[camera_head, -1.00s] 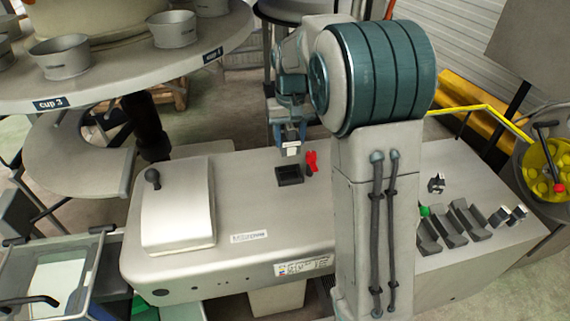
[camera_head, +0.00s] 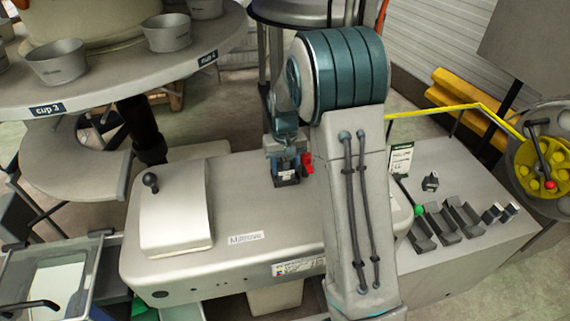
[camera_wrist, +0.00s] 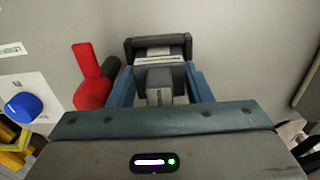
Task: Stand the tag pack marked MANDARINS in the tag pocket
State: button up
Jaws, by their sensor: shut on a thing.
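My gripper (camera_head: 287,172) is shut on a small pale tag pack (camera_wrist: 160,56) with a dark printed band; the print is too small to read. In the wrist view the pack sits between the blue fingers, with its far end at the dark tag pocket (camera_wrist: 130,46). In the head view the pocket (camera_head: 287,182) is mostly hidden under the gripper. The pack's lower part is inside or right over the pocket; I cannot tell how deep.
A red lever (camera_head: 307,163) stands close beside the pocket. A white cover with a black knob (camera_head: 150,181) is on the left of the machine top. Dark holders (camera_head: 441,221) and small packs (camera_head: 491,214) lie on the right. A tiered cup table (camera_head: 120,82) stands behind.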

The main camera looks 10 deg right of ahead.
jog(key=shift+f, duration=0.1)
jog(key=o, duration=0.7)
notch_tip(320, 180, up, 11)
jog(key=shift+r+b, duration=0.1)
jog(key=shift+b, duration=0.55)
jog(key=shift+s+r, duration=0.15)
jog(key=shift+r, duration=0.45)
jog(key=s+t, duration=0.1)
jog(key=s, duration=0.7)
jog(key=s+t, duration=0.1)
jog(key=s, duration=0.8)
jog(key=s+r+t, duration=0.1)
jog(key=s, duration=0.8)
